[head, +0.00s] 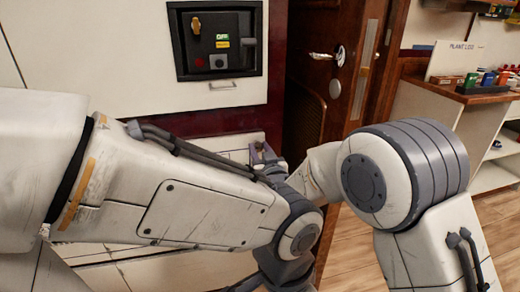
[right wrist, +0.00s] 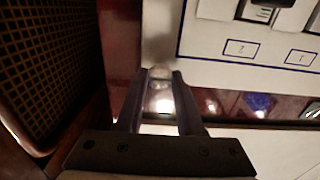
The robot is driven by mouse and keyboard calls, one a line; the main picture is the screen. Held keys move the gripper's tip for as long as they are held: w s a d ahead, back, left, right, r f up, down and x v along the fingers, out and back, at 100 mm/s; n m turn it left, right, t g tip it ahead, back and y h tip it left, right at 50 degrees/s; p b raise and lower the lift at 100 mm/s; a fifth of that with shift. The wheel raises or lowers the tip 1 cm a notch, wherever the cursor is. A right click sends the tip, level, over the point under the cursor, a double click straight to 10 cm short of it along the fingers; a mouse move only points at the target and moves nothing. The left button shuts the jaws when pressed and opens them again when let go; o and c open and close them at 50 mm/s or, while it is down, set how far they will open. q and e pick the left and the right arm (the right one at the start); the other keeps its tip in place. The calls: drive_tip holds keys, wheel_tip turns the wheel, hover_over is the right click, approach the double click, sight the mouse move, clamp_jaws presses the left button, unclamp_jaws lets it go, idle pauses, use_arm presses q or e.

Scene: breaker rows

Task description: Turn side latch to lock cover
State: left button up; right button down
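My right gripper (head: 262,153) is low in front of the pale cabinet in the head view, partly hidden by my arms. In the right wrist view its two fingers (right wrist: 161,74) stand apart with a gap between them. A small pale rounded thing (right wrist: 159,72) shows just beyond the fingertips; it is blurred, and I cannot tell whether it is the side latch or whether the fingers touch it. A white panel with a blue border line (right wrist: 225,57) lies to the right of the tips. The left gripper is hidden behind my arm.
A brown door (head: 335,80) stands right of the cabinet. A dark mesh panel (right wrist: 50,60) is close left of the right gripper. A shelf (head: 470,95) is at far right.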

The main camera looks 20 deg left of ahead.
drive_tip(key=m+b, duration=0.3)
drive_tip(key=m, duration=0.1)
drive_tip(key=shift+f, duration=0.15)
drive_tip(key=m+b, duration=0.4)
drive_tip(key=m, duration=0.1)
drive_tip(key=shift+w+d+m, duration=0.1)
drive_tip(key=shift+d+m, duration=0.05)
drive_tip(key=shift+m, duration=0.25)
drive_tip(key=m+b, duration=0.3)
drive_tip(key=m, duration=0.1)
drive_tip(key=shift+f, duration=0.1)
drive_tip(key=shift+m+b, duration=1.65)
drive_tip(key=shift+m, duration=0.45)
drive_tip(key=c, duration=0.5)
unclamp_jaws()
drive_tip(key=shift+c, duration=0.2)
